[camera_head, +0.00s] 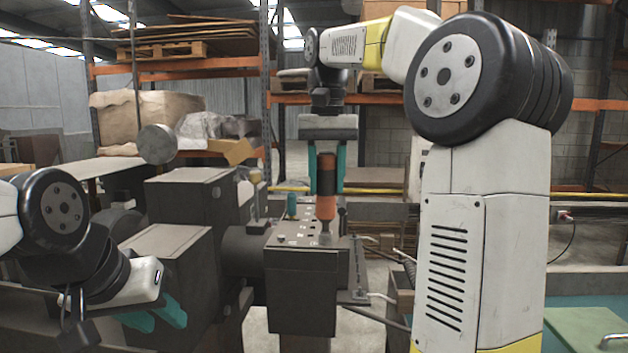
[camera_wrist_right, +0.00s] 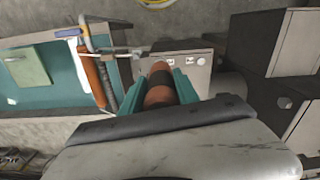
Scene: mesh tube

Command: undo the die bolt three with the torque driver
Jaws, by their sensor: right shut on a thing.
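The torque driver (camera_head: 326,204), with an orange and black grip, stands upright between the teal fingers of my right gripper (camera_head: 326,172). My right gripper is shut on it. Its lower end meets or nearly meets the top of the dark die block (camera_head: 301,292); contact cannot be made out. Several small bolt heads (camera_head: 282,239) show on the block's top; their numbers are unreadable and the driver hides the spot under it. The wrist view shows the driver (camera_wrist_right: 159,87) between the fingers. My left gripper (camera_head: 166,322) is at lower left, empty, with its teal fingers apart.
A large dark machine (camera_head: 172,245) stands left of the die block. A teal bench with a green board (camera_head: 585,330) is at lower right.

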